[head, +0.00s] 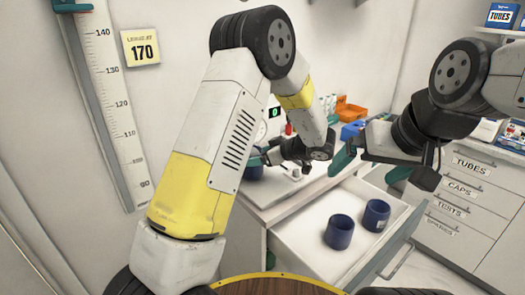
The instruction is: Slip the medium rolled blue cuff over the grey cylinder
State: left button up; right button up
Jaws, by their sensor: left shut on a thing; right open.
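My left gripper (257,159) is over the white counter and shut on a dark blue cuff (253,172), which is partly hidden by the fingers and small in view. Two more rolled blue cuffs stand upright in the open drawer: one (339,233) nearer, one (376,215) behind it to the right. I cannot tell from their sizes which is the medium one. My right gripper (370,167) is open and empty, above the drawer's far side. I cannot make out the grey cylinder clearly; my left arm hides part of the counter.
The white drawer (308,238) is pulled out, with free floor around the cuffs. An orange bin (350,112) and a blue bin (352,131) stand at the counter's back. A labelled drawer cabinet (470,200) is at right. A height scale (108,100) is on the left wall.

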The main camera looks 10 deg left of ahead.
pick_arm(q)
jog(key=shift+f, duration=0.3)
